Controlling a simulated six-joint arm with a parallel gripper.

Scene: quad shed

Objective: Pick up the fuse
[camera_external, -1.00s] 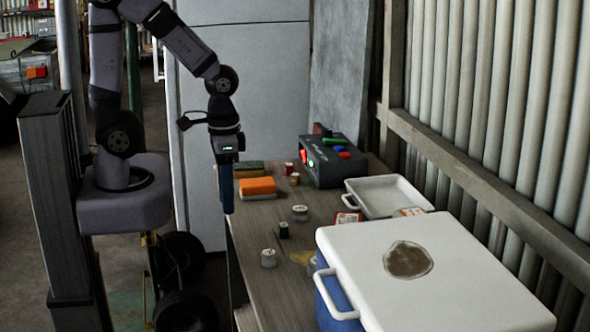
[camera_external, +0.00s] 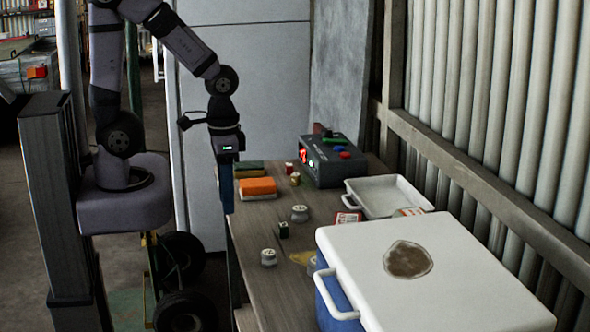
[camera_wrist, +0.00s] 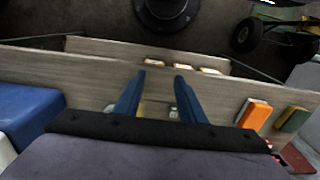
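No single thing is clearly marked as the fuse. Small cylinder-like pieces stand on the bench (camera_external: 262,228): a red one (camera_external: 289,168), a tan one (camera_external: 295,179), a dark green one (camera_external: 284,230) and two pale round ones, one mid-bench (camera_external: 300,214) and one nearer the camera (camera_external: 268,257). Any of them could be it. My gripper (camera_external: 228,208) points down by the bench's left edge, left of these pieces. In the wrist view my gripper (camera_wrist: 160,80) has its two blue fingers apart with nothing held between them. A small pale-green piece (camera_wrist: 173,111) shows beyond the gap, partly hidden.
An orange-and-white sponge-like block (camera_external: 257,187) lies right of my gripper. A dark box with coloured buttons (camera_external: 333,166) and a white tray (camera_external: 384,212) stand behind. A blue cooler with white lid (camera_external: 450,265) fills the front right. Bare bench lies between the small pieces.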

